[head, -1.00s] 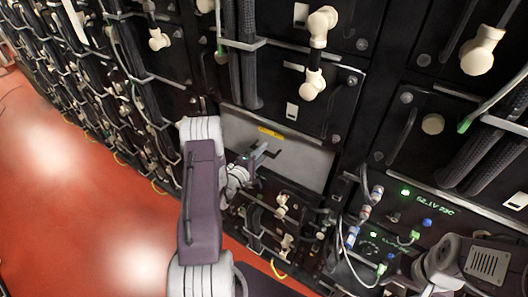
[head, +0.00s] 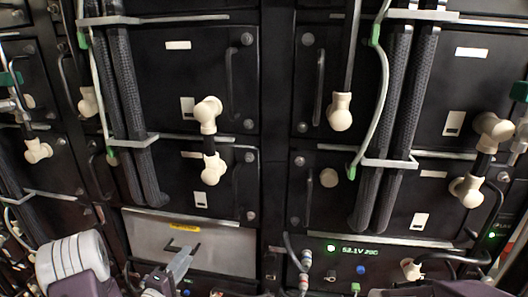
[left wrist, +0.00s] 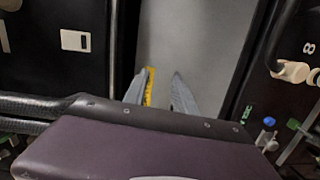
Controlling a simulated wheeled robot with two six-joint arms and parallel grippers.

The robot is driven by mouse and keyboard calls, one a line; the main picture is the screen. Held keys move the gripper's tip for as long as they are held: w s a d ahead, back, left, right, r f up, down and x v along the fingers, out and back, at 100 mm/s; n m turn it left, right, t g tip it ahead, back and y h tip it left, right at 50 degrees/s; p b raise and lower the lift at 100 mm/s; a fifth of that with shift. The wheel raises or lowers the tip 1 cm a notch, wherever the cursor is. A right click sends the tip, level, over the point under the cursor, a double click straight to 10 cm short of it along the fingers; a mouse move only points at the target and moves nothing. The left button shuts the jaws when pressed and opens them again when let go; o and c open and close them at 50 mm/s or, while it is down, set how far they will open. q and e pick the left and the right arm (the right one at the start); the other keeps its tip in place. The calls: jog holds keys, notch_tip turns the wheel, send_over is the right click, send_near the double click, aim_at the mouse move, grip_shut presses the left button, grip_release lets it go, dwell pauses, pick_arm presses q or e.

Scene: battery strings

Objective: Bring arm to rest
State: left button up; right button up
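My left arm comes in at the bottom left of the head view. Its gripper (head: 174,272) is in front of a grey panel (head: 150,228) with a yellow label and a dark handle-like mark. In the left wrist view the two fingers of the left gripper (left wrist: 164,92) stand apart with nothing between them, and the grey panel is behind them. Whether the fingers touch the panel I cannot tell. A purple link of mine hides the lower part of that view. The right gripper does not show; only a bit of arm shows at the bottom right of the head view.
Black battery modules (head: 200,75) with handles and cream connectors (head: 208,112) fill the rack. Thick black cables (head: 135,115) run down in grey brackets. A lit display (head: 358,250) reads about 52.1V, with thin cables beside it. No floor shows in the head view.

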pick_arm(q)
jog(key=d+r+m+g+h, duration=0.2)
jog(key=d+r+m+h, duration=0.15)
jog(key=d, duration=0.45)
jog(key=d+r+m+g+h, duration=0.1)
jog(key=d+r+m+h, duration=0.3)
jog(key=d, duration=0.3)
jog(key=s+d+f+m+g+h+b, duration=0.2)
jog(key=s+d+m+g+h, duration=0.2)
jog(key=s+d+m+g, duration=0.6)
jog(key=s+d+f+g+y, duration=0.1)
jog(key=s+f+g+y, duration=0.25)
jog(key=s, duration=0.35)
jog(key=s+d+f+g+y, duration=0.2)
jog(key=s+f+g, duration=0.15)
jog(key=s, duration=0.35)
jog(key=w+a+f+n+t+y, duration=0.1)
jog(key=w+a+f+t+y, duration=0.1)
jog(key=a, duration=0.6)
jog(key=w+a+f+n+t+y, duration=0.1)
jog(key=w+a+f+n+y, duration=0.1)
jog(key=a+y, duration=0.5)
notch_tip(320, 180, down, 3)
jog(key=shift+w+a+r+t+y, duration=0.1)
jog(key=shift+w+a+t+y, duration=0.3)
jog(key=shift+a, duration=0.6)
